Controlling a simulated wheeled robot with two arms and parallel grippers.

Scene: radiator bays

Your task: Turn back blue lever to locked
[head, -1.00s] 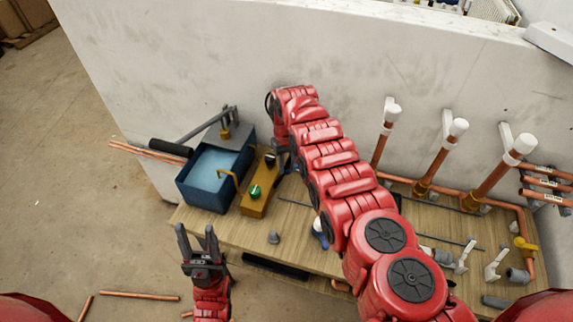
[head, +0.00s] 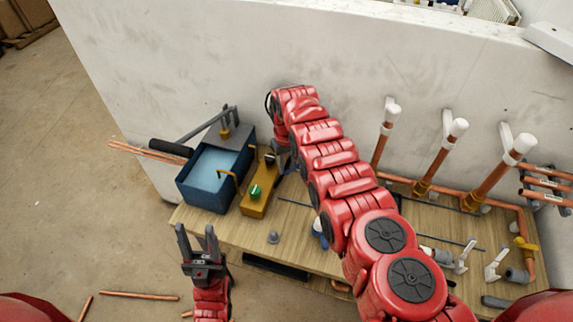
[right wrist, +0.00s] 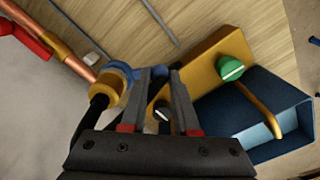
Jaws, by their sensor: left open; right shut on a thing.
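The blue lever (right wrist: 119,69) shows in the right wrist view beside a brass valve body (right wrist: 106,93) on a copper pipe. Its blue also shows past the other finger, so it passes between the fingertips. My right gripper (right wrist: 166,76) is shut on the lever; the fingers hide its middle. In the head view my right gripper (head: 283,158) is at the wall behind the bench, mostly hidden by my own arm, and the valve is hidden there. My left gripper (head: 197,245) is open and empty in front of the bench's left front edge.
A yellow box (head: 256,202) with a green knob and a black knob stands near the right gripper, next to a blue water tank (head: 206,192). Copper pipes with white caps (head: 458,127) rise at the right. Loose fittings lie on the wooden bench (head: 228,226).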

